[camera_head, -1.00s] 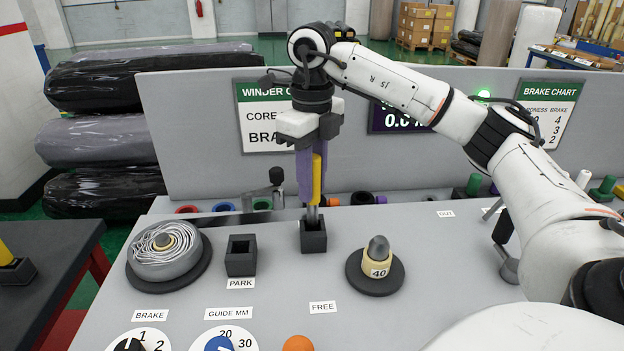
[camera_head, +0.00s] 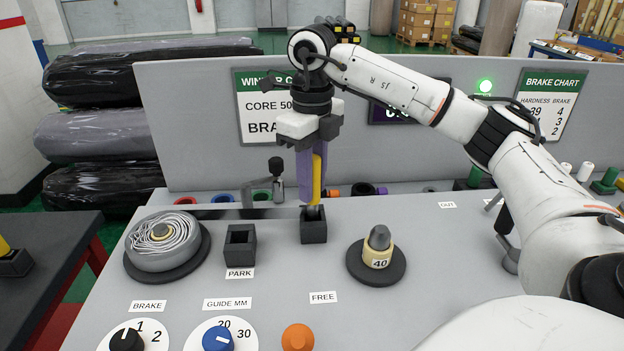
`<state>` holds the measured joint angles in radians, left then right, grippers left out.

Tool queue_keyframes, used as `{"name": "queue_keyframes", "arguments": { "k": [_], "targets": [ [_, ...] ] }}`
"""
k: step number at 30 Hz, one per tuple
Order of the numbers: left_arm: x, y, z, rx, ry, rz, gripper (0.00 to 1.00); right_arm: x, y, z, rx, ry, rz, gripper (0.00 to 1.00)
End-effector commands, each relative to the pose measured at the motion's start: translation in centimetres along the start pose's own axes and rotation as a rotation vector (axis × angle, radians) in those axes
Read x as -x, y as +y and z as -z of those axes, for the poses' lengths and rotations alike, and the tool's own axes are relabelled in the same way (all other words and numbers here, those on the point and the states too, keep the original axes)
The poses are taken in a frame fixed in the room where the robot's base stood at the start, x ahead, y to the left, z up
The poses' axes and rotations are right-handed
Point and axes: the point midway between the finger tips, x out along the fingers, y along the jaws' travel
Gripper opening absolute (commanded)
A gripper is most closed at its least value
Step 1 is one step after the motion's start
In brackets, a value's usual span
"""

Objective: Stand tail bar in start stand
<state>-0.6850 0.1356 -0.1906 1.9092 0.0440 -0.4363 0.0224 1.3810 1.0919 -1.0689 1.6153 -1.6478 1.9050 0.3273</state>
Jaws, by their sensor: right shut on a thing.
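My right gripper (camera_head: 311,196) has purple fingers and points straight down. It is shut on the tail bar (camera_head: 317,176), which has a yellow grip and a short grey shank. The bar is upright, and its lower end goes into the mouth of a square black stand (camera_head: 313,229) at the centre of the bench. How deep it sits inside is hidden. A second square black stand (camera_head: 240,249), marked PARK, is to the left and looks empty. No label clearly names a start stand. My left gripper is not in view.
A wound roll (camera_head: 163,250) on a black disc is at the left, and a cone marked 40 (camera_head: 378,252) on another disc is right of the centre stand. Dials and an orange knob (camera_head: 297,338) line the front. Coloured rings and a grey panel (camera_head: 200,130) are behind.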

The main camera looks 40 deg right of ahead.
Motion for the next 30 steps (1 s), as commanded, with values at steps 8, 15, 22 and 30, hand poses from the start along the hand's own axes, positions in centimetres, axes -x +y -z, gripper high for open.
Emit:
{"name": "queue_keyframes", "arguments": {
  "k": [8, 15, 22, 30],
  "targets": [
    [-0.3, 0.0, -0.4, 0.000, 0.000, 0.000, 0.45, -0.8, 0.0, 0.0, 0.000, -0.001, 0.000, 0.00],
    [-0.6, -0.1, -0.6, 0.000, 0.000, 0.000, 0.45, -1.4, 0.0, 0.0, 0.000, -0.001, 0.000, 0.00],
    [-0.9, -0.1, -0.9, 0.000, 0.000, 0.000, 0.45, -1.9, 0.0, 0.0, 0.000, -0.002, 0.000, 0.00],
    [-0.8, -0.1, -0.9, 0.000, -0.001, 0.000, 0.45, -1.9, 0.0, 0.0, 0.000, -0.001, 0.000, 0.45]
  ]
}}
